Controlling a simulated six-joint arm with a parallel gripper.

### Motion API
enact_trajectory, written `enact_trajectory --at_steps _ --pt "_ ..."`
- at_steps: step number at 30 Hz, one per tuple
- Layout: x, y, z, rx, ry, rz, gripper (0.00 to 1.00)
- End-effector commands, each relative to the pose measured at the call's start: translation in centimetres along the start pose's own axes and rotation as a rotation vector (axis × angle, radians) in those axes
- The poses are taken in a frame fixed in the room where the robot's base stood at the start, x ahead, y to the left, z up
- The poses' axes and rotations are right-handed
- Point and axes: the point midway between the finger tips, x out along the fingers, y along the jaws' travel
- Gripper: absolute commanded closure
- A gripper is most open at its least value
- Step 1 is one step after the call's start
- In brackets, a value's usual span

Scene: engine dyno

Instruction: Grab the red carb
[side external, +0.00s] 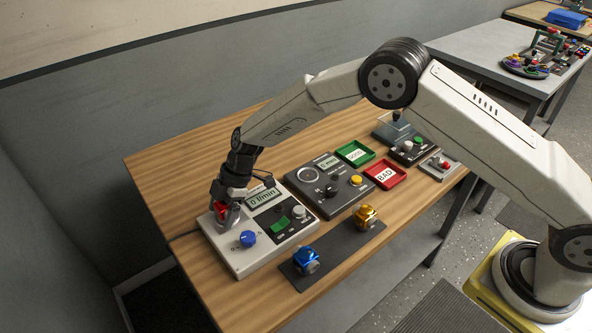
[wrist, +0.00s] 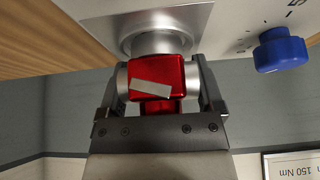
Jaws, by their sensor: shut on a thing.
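The red carb (wrist: 157,78) is a shiny red block with silver metal ends and a pale label. In the wrist view it sits between the two fingers of my gripper (wrist: 157,92), which is shut on it. A round silver mount (wrist: 155,35) on the test device's face is right by the carb; I cannot tell whether they touch. In the side view my gripper (side external: 228,206) reaches down over the left end of the white test device (side external: 237,262), and the red carb (side external: 221,210) shows partly, with the rest hidden by the fingers.
The test device has a blue knob (side external: 248,239) close to my gripper and a display reading "0 l/min". A blue carb (side external: 305,260) and a gold carb (side external: 366,216) stand on a dark mat in front. Green GOOD tray (side external: 371,145) and red BAD tray (side external: 401,170) lie farther right.

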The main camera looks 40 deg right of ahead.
Motion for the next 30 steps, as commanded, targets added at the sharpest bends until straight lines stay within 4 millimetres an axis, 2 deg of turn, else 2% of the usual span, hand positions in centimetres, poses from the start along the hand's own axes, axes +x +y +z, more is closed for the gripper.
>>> enact_trajectory --at_steps 14,20,30 --pt "-0.9 0.1 -0.6 -0.001 0.001 0.002 0.84" --pt "-2.8 0.1 -1.7 -0.003 0.002 0.003 0.84" --pt "-6.3 -2.6 -2.3 -0.001 0.001 0.002 0.84"
